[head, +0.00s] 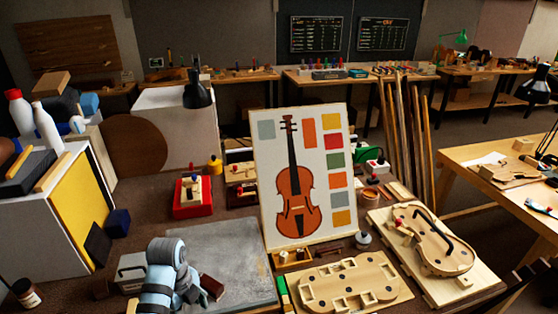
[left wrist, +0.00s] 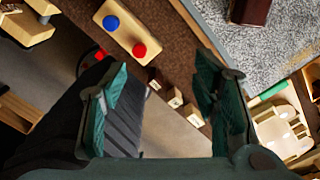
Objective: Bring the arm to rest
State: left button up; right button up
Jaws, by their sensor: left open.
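My left arm's grey-blue links show at the bottom of the head view, over the left part of a grey mat (head: 235,240). My left gripper (left wrist: 160,75) shows in the left wrist view with its two green-padded fingers wide apart and nothing between them. In that view it hangs over the bench's front edge, with floor below. In the head view its fingers are hidden behind the arm or cut off by the frame. My right gripper is in neither view.
A dark red-brown block (head: 212,287) lies on the mat beside my arm. A violin picture board (head: 262,150) stands behind. A wooden mould (head: 350,284) and a violin body (head: 433,240) lie right. A white cabinet (head: 40,225) stands left. Small wooden blocks (left wrist: 175,100) line the edge.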

pick_arm(q)
jog(key=s+a+f+n+t, duration=0.15)
jog(key=s+f+n, duration=0.35)
jog(key=s+n, duration=0.6)
jog(key=s+r+n+t+y, duration=0.15)
jog(key=s+r+n, duration=0.25)
jog(key=s+n, duration=0.8)
jog(key=s+a+f+g+b, duration=0.1)
jog(key=s+f, duration=0.1)
jog(key=f, duration=1)
jog(key=s+a+f+b, duration=0.1)
jog(key=s+a+f, duration=0.1)
jog(key=f, duration=1)
jog(key=s+f+g+b, duration=0.1)
jog(key=s+f, duration=1)
jog(key=s, duration=0.1)
jog(key=shift+f+h, duration=0.35)
jog(key=shift+s, duration=0.1)
